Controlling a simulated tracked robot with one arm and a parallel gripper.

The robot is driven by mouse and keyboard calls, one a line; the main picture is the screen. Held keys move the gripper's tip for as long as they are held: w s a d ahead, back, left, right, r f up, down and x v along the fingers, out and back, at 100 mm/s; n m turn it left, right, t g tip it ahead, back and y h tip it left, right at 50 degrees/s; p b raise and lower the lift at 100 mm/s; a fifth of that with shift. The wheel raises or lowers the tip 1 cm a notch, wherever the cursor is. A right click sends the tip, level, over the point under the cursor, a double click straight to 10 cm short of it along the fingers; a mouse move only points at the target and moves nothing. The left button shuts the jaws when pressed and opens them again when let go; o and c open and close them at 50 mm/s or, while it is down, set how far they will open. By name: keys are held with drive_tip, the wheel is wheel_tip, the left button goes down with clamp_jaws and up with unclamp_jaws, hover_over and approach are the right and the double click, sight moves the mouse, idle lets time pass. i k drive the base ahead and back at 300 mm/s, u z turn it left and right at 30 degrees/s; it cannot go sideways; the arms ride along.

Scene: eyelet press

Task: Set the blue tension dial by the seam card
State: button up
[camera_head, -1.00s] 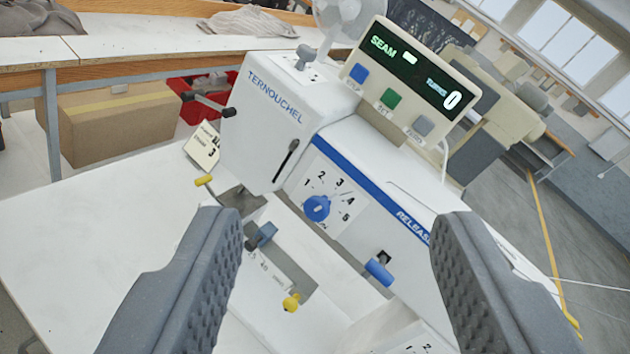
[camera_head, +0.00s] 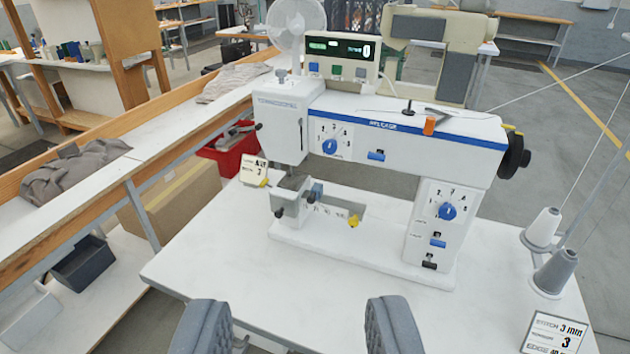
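One blue dial (camera_head: 331,147) is on the machine head, on a white plate with numbers around it. A second blue dial (camera_head: 447,212) is on the right column, also with numbers. I cannot read either setting, nor tell which is the tension dial. A card (camera_head: 254,172) stands at the left of the head and shows a 3. A larger card (camera_head: 553,334) at the lower right reads 3 mm on top and a large 3 below; its bottom line is cut off. My gripper (camera_head: 297,306) is open and empty, in front of the machine and apart from both dials.
The white sewing machine (camera_head: 410,125) has a display box (camera_head: 340,58) on top and a black handwheel (camera_head: 513,157) at right. Thread cones (camera_head: 543,228) stand at right. The table front (camera_head: 240,275) is clear.

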sight(329, 147)
drive_tip(key=u, duration=0.55)
drive_tip(key=i, duration=0.5)
drive_tip(key=z, duration=1.75)
